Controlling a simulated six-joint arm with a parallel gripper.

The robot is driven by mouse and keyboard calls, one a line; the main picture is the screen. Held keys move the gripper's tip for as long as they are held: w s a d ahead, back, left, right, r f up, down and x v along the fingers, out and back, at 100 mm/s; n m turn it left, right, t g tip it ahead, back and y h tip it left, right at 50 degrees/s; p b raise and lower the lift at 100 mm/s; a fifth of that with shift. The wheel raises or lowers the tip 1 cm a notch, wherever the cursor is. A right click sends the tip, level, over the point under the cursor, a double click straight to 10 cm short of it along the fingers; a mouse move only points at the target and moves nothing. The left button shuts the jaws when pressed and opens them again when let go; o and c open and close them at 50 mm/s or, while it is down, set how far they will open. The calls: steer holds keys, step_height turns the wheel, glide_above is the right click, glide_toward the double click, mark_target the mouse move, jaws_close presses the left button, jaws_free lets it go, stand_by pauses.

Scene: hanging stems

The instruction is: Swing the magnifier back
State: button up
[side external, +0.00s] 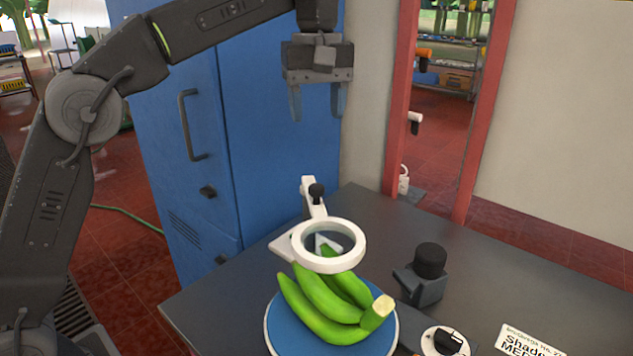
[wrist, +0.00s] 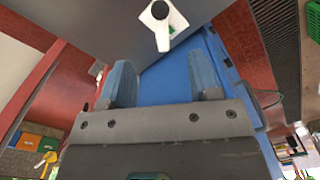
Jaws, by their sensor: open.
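The magnifier (side external: 297,246) has a white ring with a lens and a white arm with a black knob (side external: 316,191) at its back end. In the side view its ring is over a bunch of green bananas (side external: 328,303), which lies on a round blue plate (side external: 277,338). My gripper (side external: 317,116) is open and empty, pointing down, well above the knob end and apart from it.
A blue cabinet (side external: 265,115) stands behind the dark table (side external: 375,215). A black-topped grey block (side external: 428,275), a white dial with a black knob (side external: 447,342) and a printed label (side external: 528,343) are right of the plate. The table's back right is clear.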

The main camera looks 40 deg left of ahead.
mark_target(316, 186)
step_height(316, 186, down, 14)
steer(key=shift+r, duration=0.15)
stand_by(0.4)
steer(key=shift+c, duration=0.3)
jaws_close()
